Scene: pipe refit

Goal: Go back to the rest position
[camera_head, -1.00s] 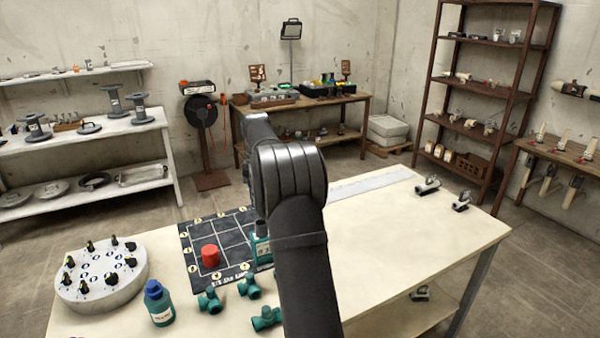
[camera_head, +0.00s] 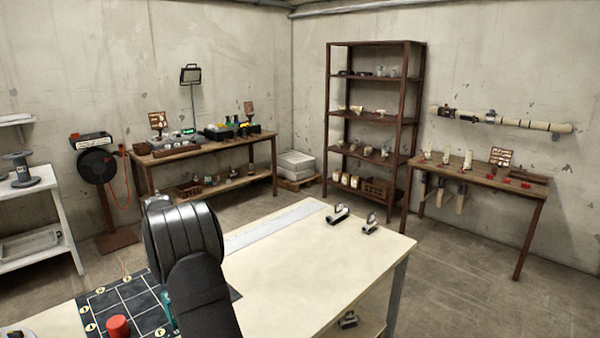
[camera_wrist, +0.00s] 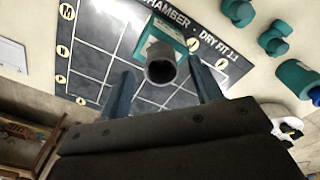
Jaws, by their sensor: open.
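My gripper (camera_wrist: 160,72) is open in the wrist view, its two dark fingers apart on either side of a teal fitting (camera_wrist: 172,32) with a grey round pipe mouth. I cannot tell whether the fingers touch it. The fitting stands on a black gridded mat (camera_wrist: 92,30) marked "DRY FIT". In the head view my arm (camera_head: 190,260) hides the gripper and most of the fitting; a teal sliver shows beside it. A red cylinder (camera_head: 118,326) stands on the mat there.
The pale workbench (camera_head: 300,270) carries a long metal strip (camera_head: 275,225) and two clamp-like parts (camera_head: 338,214) at its far right. The bench's right half is mostly clear.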

